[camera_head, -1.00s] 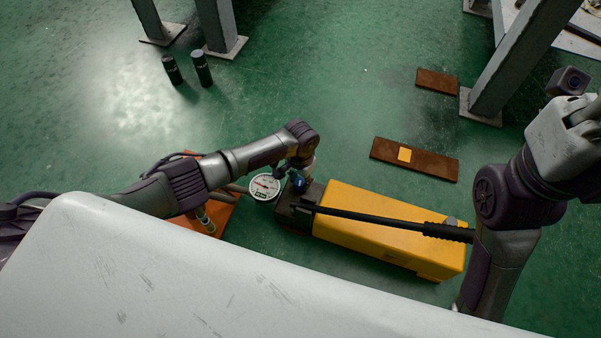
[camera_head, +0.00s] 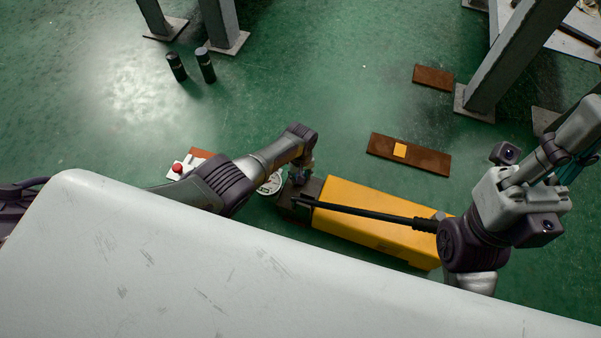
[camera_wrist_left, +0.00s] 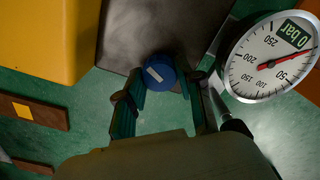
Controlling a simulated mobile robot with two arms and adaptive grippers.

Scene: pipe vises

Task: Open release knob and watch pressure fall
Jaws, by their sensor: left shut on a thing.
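The round blue release knob (camera_wrist_left: 161,73) with a white mark sits on the grey pump block (camera_wrist_left: 155,35). My left gripper (camera_wrist_left: 157,88) is shut on it, fingers on either side. The pressure gauge (camera_wrist_left: 270,60) stands to the right; its display reads 0 bar and its red needle points near the low end. In the head view the gauge (camera_head: 270,183) is partly covered by my left arm, and the knob is mostly hidden. My right gripper (camera_head: 580,145) is raised at the right edge, clear of the pump; its opening is unclear.
The yellow pump body (camera_head: 370,220) with its black lever (camera_head: 370,213) extends right of the block. A red button (camera_head: 177,168) is left of my arm. Green floor between is clear.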

